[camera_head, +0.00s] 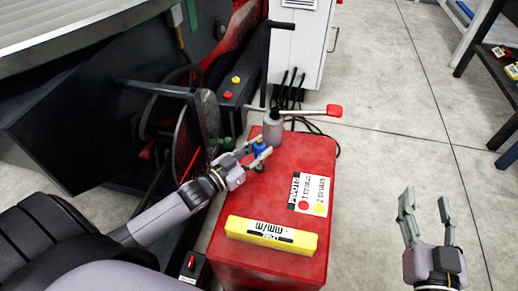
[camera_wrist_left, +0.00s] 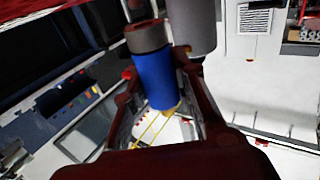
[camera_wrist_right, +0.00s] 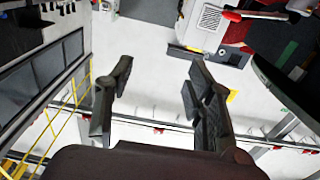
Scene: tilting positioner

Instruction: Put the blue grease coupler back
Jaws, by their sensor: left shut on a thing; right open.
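The blue grease coupler (camera_head: 259,148) is between the fingers of my left gripper (camera_head: 258,155), above the far part of the red cabinet top. In the left wrist view the coupler (camera_wrist_left: 155,78) is a blue cylinder with a grey and dark red end, and the fingers close around it. A grey bottle-like cylinder with a dark top (camera_head: 273,127) stands just behind it; it also shows in the left wrist view (camera_wrist_left: 192,25). I cannot tell whether they touch. My right gripper (camera_head: 427,210) is open and empty over the floor, right of the cabinet.
The red cabinet (camera_head: 270,199) bears a yellow level-like block (camera_head: 271,234) and a label plate (camera_head: 310,194). A red-ended lever (camera_head: 333,111) sticks out behind the cabinet. Dark machinery (camera_head: 100,120) crowds the left.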

